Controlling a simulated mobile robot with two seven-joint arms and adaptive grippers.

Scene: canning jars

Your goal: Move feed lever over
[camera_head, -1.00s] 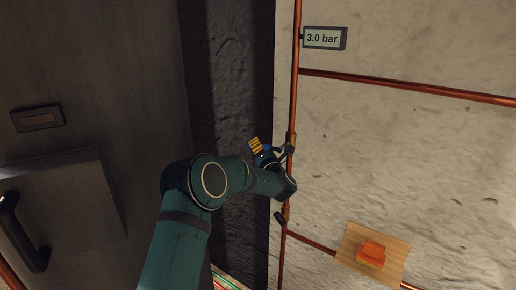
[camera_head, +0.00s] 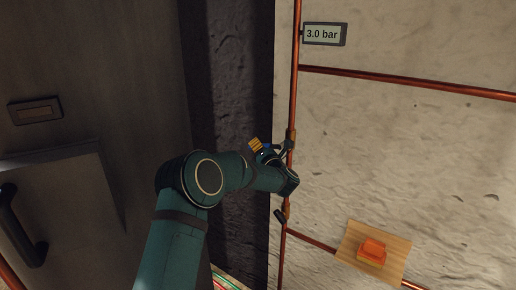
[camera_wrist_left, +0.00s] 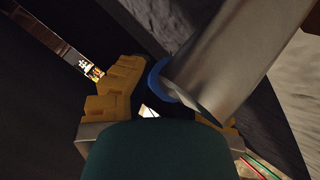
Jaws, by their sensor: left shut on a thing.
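The feed lever (camera_head: 281,147) is a short grey bar with a blue part, beside the brass valve (camera_head: 291,136) on the upright copper pipe. In the left wrist view the lever (camera_wrist_left: 235,60) is a large grey bar with a blue collar, coming in from the upper right. My left gripper (camera_head: 263,151) is at the lever's blue end, left of the pipe. In the left wrist view my left gripper (camera_wrist_left: 165,108) has yellow finger pads on both sides of the blue part and is shut on it. The wrist hides part of the grip. My right gripper is not in view.
A gauge (camera_head: 324,34) reads 3.0 bar. A second, dark lever (camera_head: 280,216) is lower on the pipe. A wooden board (camera_head: 396,258) with an orange block (camera_head: 372,250) is at the lower right. A grey door with a dark handle (camera_head: 22,228) is at the left.

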